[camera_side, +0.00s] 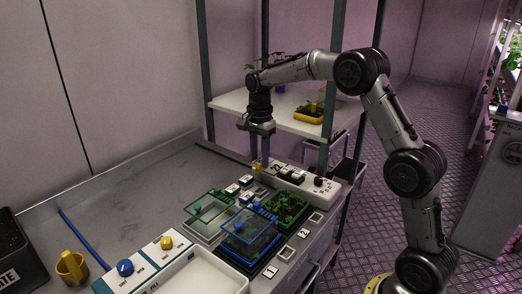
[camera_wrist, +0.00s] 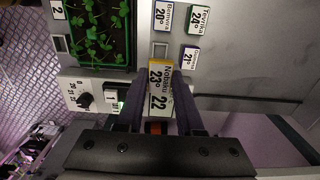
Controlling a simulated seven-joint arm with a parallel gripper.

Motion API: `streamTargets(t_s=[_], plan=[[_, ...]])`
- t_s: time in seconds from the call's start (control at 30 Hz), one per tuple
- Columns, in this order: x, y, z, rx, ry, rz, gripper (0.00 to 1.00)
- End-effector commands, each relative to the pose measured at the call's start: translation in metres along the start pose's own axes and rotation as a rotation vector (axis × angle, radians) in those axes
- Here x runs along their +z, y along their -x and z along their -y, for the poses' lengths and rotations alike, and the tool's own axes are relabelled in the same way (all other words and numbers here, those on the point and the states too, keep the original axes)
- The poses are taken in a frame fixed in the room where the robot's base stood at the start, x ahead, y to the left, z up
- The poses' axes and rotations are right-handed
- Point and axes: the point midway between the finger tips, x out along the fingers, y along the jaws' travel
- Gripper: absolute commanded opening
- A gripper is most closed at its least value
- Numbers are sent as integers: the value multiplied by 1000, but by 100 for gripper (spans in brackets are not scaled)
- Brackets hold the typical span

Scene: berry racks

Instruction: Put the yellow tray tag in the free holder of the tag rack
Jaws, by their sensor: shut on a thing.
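The yellow tray tag (camera_wrist: 159,75), a white card with a yellow edge and printed "23°", is between my two fingers in the wrist view. My gripper (camera_wrist: 160,95) is shut on it. In the side view my gripper (camera_side: 261,160) points down by the control box, with the tag's yellow (camera_side: 257,167) at its tips. Blue (camera_wrist: 167,15), green (camera_wrist: 200,19) and purple-blue (camera_wrist: 190,57) tags marked 20°, 24° and 21° lie beyond the held tag. A small empty square frame (camera_wrist: 160,49) is just past its end. I cannot tell whether it is the free holder.
The white control box (camera_side: 305,182) with a dial and switches is close beside my gripper. Seedling trays with green (camera_side: 209,207) and blue (camera_side: 250,222) lids stand in front. A shelf (camera_side: 235,103) and its posts are behind. The back left bench is clear.

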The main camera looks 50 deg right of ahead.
Motion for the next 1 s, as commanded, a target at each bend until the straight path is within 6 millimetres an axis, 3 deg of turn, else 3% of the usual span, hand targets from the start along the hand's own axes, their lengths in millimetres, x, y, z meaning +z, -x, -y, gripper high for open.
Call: streamTargets(t_s=[0.7,1.0], plan=[[0,-65,-1,3,0,1,0],[0,-81,-1,2,0,1,0]])
